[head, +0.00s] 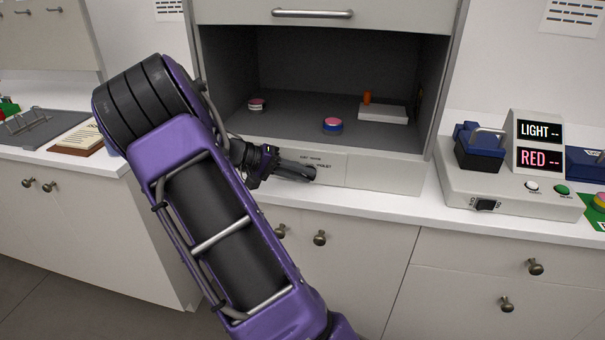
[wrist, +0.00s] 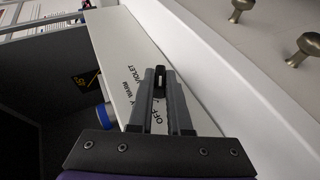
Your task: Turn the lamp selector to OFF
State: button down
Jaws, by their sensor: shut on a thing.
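The lamp selector (wrist: 158,82) is a small dark knob with a white mark, on the pale front panel (wrist: 125,60) below the booth opening. In the wrist view my gripper (wrist: 159,75) is shut on it, one finger on each side. The printed labels beside the knob include OFF, VIOLET and WARM; the fingers cover part of this area. I cannot tell which label the mark points to. In the head view my gripper (head: 308,173) is at the panel (head: 375,172) and hides the knob.
A device (head: 510,190) with LIGHT and RED displays stands on the right counter. Cabinet knobs (head: 320,238) protrude below.

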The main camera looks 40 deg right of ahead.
jog(key=shift+d, duration=0.1)
jog(key=c, duration=0.9)
grip_release()
jog(key=shift+o, duration=0.2)
jog(key=p+v, duration=0.1)
jog(key=v, duration=1.6)
jog(key=shift+a+p, duration=0.2)
jog(key=shift+p, duration=0.1)
jog(key=shift+w+r, duration=0.1)
